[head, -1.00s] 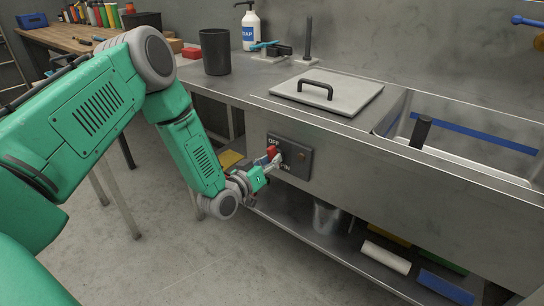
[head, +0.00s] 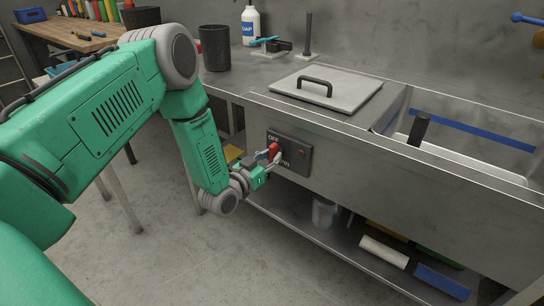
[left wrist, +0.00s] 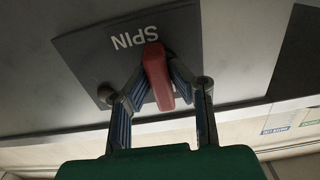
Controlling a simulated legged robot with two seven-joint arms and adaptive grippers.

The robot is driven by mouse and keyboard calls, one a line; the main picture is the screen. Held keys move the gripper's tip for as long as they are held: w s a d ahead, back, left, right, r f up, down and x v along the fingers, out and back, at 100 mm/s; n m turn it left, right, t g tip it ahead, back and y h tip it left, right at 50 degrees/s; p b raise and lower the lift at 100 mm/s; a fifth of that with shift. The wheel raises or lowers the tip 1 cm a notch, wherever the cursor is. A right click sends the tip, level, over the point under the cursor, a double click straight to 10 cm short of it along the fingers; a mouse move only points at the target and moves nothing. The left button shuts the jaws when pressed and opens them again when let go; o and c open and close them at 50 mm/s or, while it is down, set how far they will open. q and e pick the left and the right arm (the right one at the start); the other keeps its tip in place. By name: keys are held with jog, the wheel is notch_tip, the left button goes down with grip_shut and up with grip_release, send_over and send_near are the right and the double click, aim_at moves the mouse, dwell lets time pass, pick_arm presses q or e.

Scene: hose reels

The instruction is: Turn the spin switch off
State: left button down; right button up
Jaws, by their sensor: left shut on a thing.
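The spin switch is a red lever (head: 273,151) on a dark plate (head: 299,158) on the front of the steel counter. The plate reads OFF at its upper left and SPIN lower down, partly covered by my gripper. My left gripper (head: 267,160) is at the lever from the left. In the left wrist view its two fingers (left wrist: 158,92) are shut on the red lever (left wrist: 158,75), one on each side, beside the word SPIN on the plate (left wrist: 90,60). My right gripper is not in view.
A lid with a black handle (head: 328,92) lies on the counter above the switch, left of a sink basin (head: 470,145). A dark cup (head: 214,48) and a soap bottle (head: 250,26) stand behind. A lower shelf holds a bucket (head: 325,212) and colored rolls.

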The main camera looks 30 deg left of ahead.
pick_arm(q)
jog(key=shift+s+f, duration=0.15)
jog(key=shift+f, duration=0.15)
jog(key=c, duration=1.5)
grip_release()
jog(key=shift+r, duration=0.1)
jog(key=s, duration=0.7)
jog(key=s+a, duration=0.1)
jog(key=s, duration=0.3)
jog(key=shift+s+a, duration=0.1)
jog(key=shift+s, duration=0.2)
